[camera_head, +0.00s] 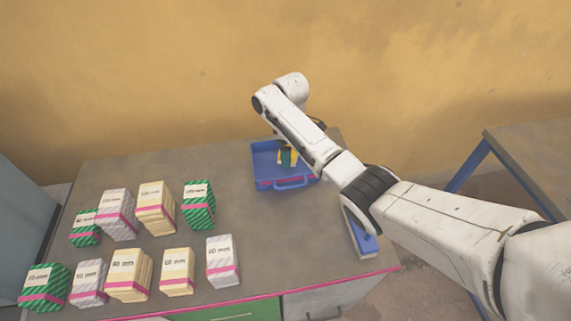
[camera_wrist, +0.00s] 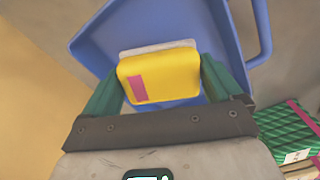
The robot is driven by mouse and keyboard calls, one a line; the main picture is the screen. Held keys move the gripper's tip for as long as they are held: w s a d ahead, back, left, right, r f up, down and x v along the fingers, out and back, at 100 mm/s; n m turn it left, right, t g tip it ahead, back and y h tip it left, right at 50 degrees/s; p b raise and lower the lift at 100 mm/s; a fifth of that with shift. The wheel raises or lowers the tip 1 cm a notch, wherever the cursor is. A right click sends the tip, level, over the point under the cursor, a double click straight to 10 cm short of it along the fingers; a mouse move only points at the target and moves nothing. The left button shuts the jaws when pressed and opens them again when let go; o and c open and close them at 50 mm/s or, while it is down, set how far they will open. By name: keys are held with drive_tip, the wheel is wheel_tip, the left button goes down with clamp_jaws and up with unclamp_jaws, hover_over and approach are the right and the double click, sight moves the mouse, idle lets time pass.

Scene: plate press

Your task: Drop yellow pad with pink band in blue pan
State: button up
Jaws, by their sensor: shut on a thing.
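The yellow pad with a pink band (camera_wrist: 170,75) is held between the two green fingers of my gripper (camera_wrist: 163,85) in the wrist view. A pale layer shows along its far edge. The blue pan (camera_wrist: 235,40) lies behind and below the pad in that view. In the head view the blue pan (camera_head: 264,158) stands at the back right of the table, with its handle to the front. My gripper (camera_head: 287,157) is over the pan there, partly hidden by my arm. I cannot tell the pad's height above the pan floor.
Several banded stacks in green, grey and cream, such as a cream one (camera_head: 128,272), stand in two rows on the left of the table (camera_head: 225,260). A blue-topped block (camera_head: 362,240) is at the right edge, partly behind my arm. Another table (camera_head: 535,150) stands at right.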

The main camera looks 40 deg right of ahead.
drive_tip(key=o, duration=0.7)
wheel_tip(320, 180, up, 11)
drive_tip(key=shift+f+b, duration=0.1)
drive_tip(key=shift+b, duration=0.3)
